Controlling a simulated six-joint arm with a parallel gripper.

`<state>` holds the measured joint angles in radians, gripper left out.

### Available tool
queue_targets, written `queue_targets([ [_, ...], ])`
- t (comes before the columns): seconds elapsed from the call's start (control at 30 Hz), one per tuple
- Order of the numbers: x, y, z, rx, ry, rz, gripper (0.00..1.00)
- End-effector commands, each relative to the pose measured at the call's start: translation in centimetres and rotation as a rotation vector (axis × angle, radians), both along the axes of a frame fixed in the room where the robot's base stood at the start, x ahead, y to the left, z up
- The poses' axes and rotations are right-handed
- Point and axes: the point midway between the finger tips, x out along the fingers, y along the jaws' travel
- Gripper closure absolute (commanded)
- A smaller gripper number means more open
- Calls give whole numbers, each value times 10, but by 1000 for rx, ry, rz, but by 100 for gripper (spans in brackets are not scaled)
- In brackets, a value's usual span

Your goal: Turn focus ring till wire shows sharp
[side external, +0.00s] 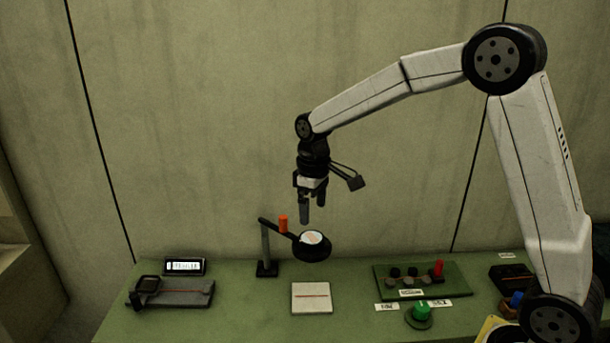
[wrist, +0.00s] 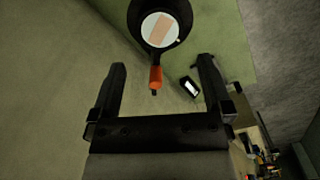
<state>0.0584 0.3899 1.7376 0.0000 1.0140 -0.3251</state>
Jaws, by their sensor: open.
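A magnifier with a black round rim (side external: 312,252) hangs on a dark arm from a black stand (side external: 265,255). Its lens (side external: 313,238) looks pale with a faint pinkish band. An orange peg (side external: 283,224) stands up from the magnifier's arm. A white block with a thin red wire (side external: 312,296) lies on the green bench below the magnifier. My gripper (side external: 310,220) is open and empty, above the magnifier, pointing down. In the wrist view the lens (wrist: 161,30) shows a blurred wide orange band, and the orange peg (wrist: 156,77) lies beyond the open fingers (wrist: 162,78).
A grey instrument with a red line (side external: 180,292) and a small display (side external: 185,266) stand at the left. A green board with several knobs (side external: 455,281) and a green knob (side external: 421,313) stand at the right. The bench front between them is mostly clear.

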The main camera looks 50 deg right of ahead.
Motion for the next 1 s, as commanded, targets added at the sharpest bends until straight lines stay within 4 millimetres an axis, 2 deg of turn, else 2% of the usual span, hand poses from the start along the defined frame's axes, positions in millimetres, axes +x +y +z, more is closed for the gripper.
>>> queue_targets([
  [0.37, 0, 0, -8, 0, 2, 0, 0],
  [0.8, 0, 0, -57, 0, 3, 0, 0],
  [1.0, 0, 0, -73, 0, 1, 0, 0],
])
